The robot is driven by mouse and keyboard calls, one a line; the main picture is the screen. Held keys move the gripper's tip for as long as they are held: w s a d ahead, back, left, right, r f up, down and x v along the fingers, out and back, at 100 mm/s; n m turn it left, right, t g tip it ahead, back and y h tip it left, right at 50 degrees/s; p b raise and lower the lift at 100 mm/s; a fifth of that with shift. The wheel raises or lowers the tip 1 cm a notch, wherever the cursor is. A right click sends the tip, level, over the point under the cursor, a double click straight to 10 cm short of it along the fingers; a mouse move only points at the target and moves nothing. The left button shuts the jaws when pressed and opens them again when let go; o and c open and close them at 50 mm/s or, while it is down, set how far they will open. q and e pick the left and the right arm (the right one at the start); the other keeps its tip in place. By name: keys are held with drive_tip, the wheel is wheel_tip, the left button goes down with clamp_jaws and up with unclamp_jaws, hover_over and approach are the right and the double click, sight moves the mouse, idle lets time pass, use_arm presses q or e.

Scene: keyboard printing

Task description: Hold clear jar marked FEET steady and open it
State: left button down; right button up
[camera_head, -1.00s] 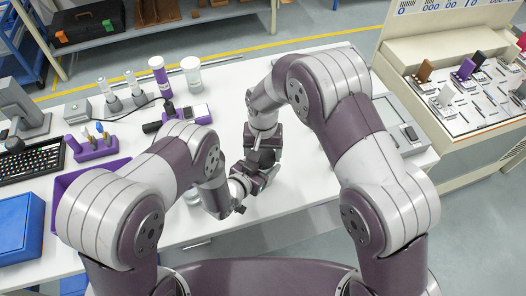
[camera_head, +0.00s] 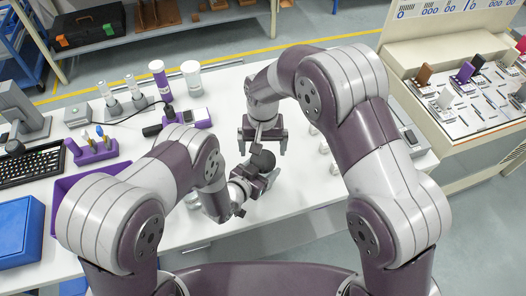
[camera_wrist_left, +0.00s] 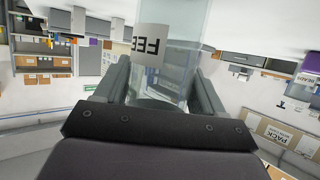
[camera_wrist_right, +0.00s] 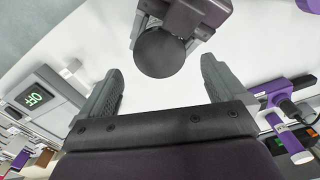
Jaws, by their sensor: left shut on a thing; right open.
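The clear jar stands between the fingers of my left gripper (camera_head: 264,178), which is shut on it. In the left wrist view the clear jar (camera_wrist_left: 187,62) shows a white label with part of the word FEET. A dark round lid (camera_head: 262,160) sits at the jar's top; it also shows in the right wrist view (camera_wrist_right: 160,53). My right gripper (camera_head: 262,142) is open and empty, just beyond the lid in the head view. In the right wrist view the lid lies ahead of the spread fingers, apart from both. The jar's body is mostly hidden in the head view.
Small clear items (camera_head: 324,149) stand on the white table to the right, partly behind my right arm. The table's back middle is clear.

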sight(263, 159)
wheel_tip(263, 159, up, 3)
drive_tip(key=m, duration=0.4)
drive_tip(key=shift+w+f+m, duration=0.1)
drive_tip(key=shift+m, duration=0.6)
wheel_tip(263, 159, down, 7)
drive_tip(key=shift+f, duration=0.2)
